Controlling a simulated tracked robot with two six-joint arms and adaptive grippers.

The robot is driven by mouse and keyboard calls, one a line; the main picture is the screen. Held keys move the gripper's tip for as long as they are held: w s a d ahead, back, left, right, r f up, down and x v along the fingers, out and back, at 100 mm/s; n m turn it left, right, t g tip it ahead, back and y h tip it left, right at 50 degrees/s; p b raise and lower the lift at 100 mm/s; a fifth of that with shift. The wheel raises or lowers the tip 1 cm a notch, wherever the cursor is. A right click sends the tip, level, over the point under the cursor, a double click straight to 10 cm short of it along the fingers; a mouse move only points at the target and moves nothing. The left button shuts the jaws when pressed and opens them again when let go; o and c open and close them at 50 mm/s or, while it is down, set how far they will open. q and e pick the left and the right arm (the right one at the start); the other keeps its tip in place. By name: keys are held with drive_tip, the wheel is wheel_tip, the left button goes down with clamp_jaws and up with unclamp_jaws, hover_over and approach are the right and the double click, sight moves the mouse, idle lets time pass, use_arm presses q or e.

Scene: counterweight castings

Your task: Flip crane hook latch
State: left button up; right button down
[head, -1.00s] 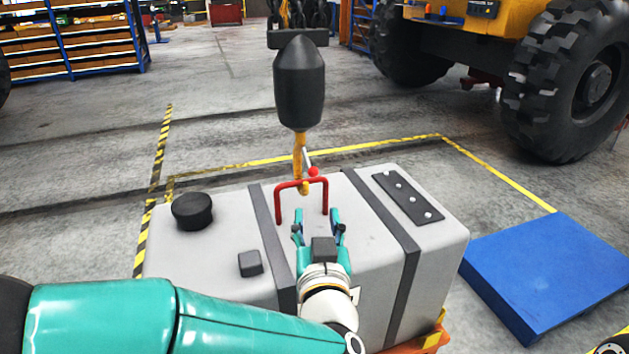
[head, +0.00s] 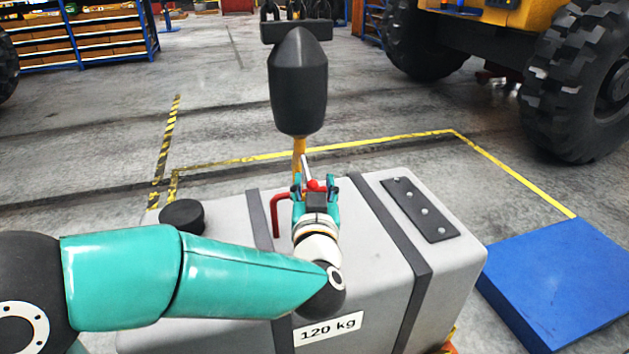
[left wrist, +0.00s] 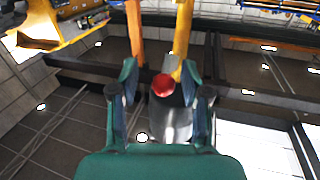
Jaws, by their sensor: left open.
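The yellow crane hook (head: 299,148) hangs from a black hook block (head: 298,85); its lower part is hidden behind my gripper. The latch lever is a pale rod with a red knob (head: 314,185) at its end. My left gripper (head: 315,181) is open at the knob, a finger on each side. In the left wrist view the red knob (left wrist: 163,85) lies between the open fingers (left wrist: 164,90), with a visible gap on both sides. I cannot tell whether the palm touches it. The yellow hook also shows there (left wrist: 184,45). My right gripper is out of view.
Below is a grey block (head: 365,235) with dark straps, a "120 kg" label (head: 328,329) and a red lifting handle (head: 279,213), partly hidden by my gripper. A black round cap (head: 183,215) stands at its left. A blue platform (head: 560,275) lies at right.

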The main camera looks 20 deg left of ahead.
use_arm(q)
drive_tip(key=shift+a, duration=0.15)
clamp_jaws()
drive_tip(key=shift+a, duration=0.1)
